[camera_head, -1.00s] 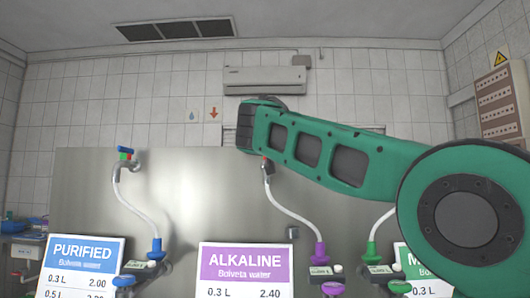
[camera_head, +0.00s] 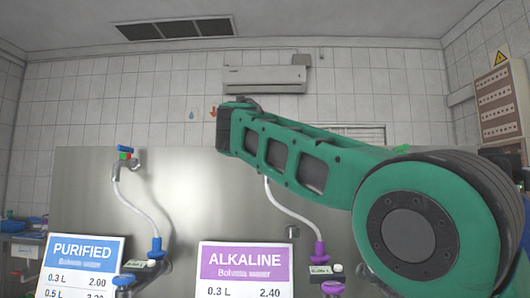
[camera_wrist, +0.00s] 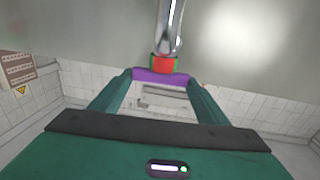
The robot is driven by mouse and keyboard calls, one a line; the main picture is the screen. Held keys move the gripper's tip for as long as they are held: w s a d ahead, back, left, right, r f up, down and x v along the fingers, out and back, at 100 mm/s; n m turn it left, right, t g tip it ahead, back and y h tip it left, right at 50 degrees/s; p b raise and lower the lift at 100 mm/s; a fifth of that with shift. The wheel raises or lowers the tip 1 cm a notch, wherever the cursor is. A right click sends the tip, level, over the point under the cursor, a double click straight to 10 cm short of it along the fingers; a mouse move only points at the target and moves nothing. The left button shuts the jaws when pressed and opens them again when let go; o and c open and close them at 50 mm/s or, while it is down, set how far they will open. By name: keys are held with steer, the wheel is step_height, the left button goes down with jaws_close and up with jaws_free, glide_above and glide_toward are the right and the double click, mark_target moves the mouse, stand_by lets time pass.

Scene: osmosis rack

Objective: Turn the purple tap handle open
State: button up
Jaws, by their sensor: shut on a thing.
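The purple tap handle (camera_wrist: 153,77) shows in the wrist view as a bar across the gap between my fingertips. My gripper (camera_wrist: 160,79) is shut on it, one finger at each end. Just above the handle in the picture is a red and green collar (camera_wrist: 164,63), with the metal tap pipe (camera_wrist: 170,25) beyond it. In the head view the handle and my gripper are hidden behind my green arm. Only the white hose (camera_head: 292,208) of this tap shows there, running down to a purple fitting (camera_head: 319,250).
A blue-handled tap (camera_head: 127,153) stands on the left of the metal panel (camera_head: 85,190). A blue PURIFIED sign (camera_head: 84,250) and a purple ALKALINE sign (camera_head: 241,262) stand in front. My arm covers the panel's right side.

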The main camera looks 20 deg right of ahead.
steer(key=shift+w+a+m+g+h, duration=0.1)
steer(key=shift+a+m+g+h, duration=0.1)
steer(key=shift+m+g+h, duration=0.7)
steer(key=shift+w+a+m+g+h, duration=0.15)
steer(key=shift+m+g+h, duration=0.25)
steer(key=shift+m+h, duration=0.55)
steer(key=shift+a+r+m+g+h, duration=0.15)
steer(key=shift+m+g+h, duration=0.3)
steer(key=shift+g+h, duration=0.6)
steer(key=shift+w+a+m+g+h, duration=0.1)
steer(key=shift+a+m+g+h, duration=0.1)
steer(key=shift+m+g+h, duration=0.55)
steer(key=o, duration=1)
steer(key=shift+w+a, duration=0.1)
steer(key=shift+o, duration=0.2)
steer(key=shift+d, duration=0.2)
steer(key=v, duration=1)
steer(key=shift+a, duration=0.45)
steer(key=shift+c, duration=0.2)
